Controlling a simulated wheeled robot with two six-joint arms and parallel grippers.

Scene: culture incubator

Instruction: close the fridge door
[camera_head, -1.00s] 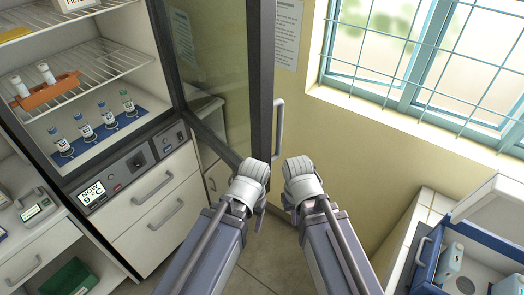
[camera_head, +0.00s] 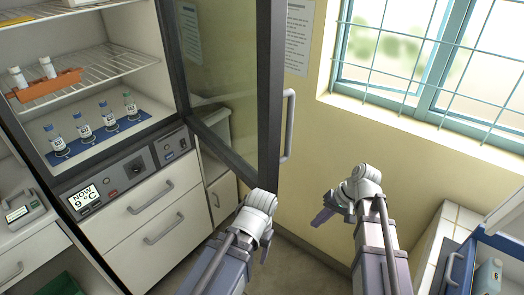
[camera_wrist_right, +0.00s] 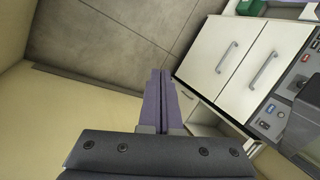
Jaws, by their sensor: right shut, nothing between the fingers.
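The fridge door (camera_head: 268,100) stands open, a glass panel in a dark frame swung out from the right side of the fridge (camera_head: 92,148). Its grey vertical handle (camera_head: 288,125) is on the door's outer side. My right gripper (camera_head: 323,215) is right of and below the handle, apart from the door, with its purple fingers together and pointing left. The fingers also show shut and empty in the right wrist view (camera_wrist_right: 158,92). My left gripper (camera_head: 265,248) is just below the door's lower corner; its fingers are mostly hidden behind its wrist.
Racks of vials stand on the fridge shelves. A control panel (camera_head: 125,173) and white drawers (camera_head: 150,222) are below. The barred window (camera_head: 430,60) and yellow wall are at right. A counter with a blue-edged box (camera_head: 462,262) is at lower right. Floor shows between my arms.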

